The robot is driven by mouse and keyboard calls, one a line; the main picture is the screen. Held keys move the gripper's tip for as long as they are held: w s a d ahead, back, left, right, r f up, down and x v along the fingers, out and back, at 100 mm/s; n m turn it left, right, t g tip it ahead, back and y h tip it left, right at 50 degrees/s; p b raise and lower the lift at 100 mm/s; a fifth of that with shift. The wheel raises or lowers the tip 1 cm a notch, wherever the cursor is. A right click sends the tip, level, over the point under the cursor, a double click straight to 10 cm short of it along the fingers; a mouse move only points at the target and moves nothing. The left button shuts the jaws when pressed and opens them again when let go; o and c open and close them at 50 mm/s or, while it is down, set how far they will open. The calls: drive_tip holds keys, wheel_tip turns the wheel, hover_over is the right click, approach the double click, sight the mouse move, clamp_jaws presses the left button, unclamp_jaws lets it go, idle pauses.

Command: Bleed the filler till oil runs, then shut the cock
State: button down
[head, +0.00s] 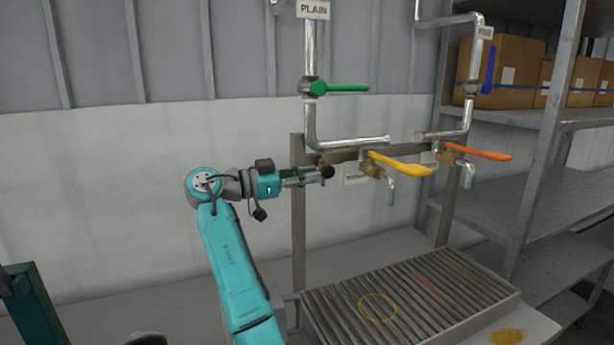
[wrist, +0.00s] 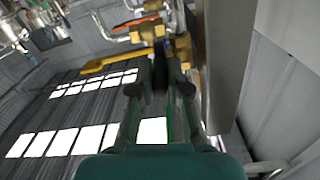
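My gripper (head: 318,173) is at the left end of the brass fittings below the PLAIN pipe (head: 310,130). A black knob (head: 327,171) is at its fingertips. In the wrist view the fingers (wrist: 160,78) are close together on both sides of this dark knob and look shut on it. The PLAIN pipe's green lever (head: 347,88) lies level across the pipe. Its filler cock has a yellow lever (head: 402,164) pointing right above a downturned spout (head: 391,190). No oil stream shows at the spout.
The second pipe has an upright blue lever (head: 491,68) and an orange-levered cock (head: 480,152). A slatted drip tray (head: 340,318) lies below, with a yellow ring (head: 378,307) on it. A yellow patch (head: 508,337) is beside it. Metal shelves (head: 500,190) with boxes stand right.

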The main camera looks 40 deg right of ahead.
drive_tip(key=shift+f, duration=0.1)
drive_tip(key=shift+f+h, duration=0.25)
drive_tip(key=shift+h, duration=0.35)
drive_tip(key=c, duration=1.4)
unclamp_jaws()
drive_tip(key=v, duration=1.2)
drive_tip(key=shift+w+f, duration=0.1)
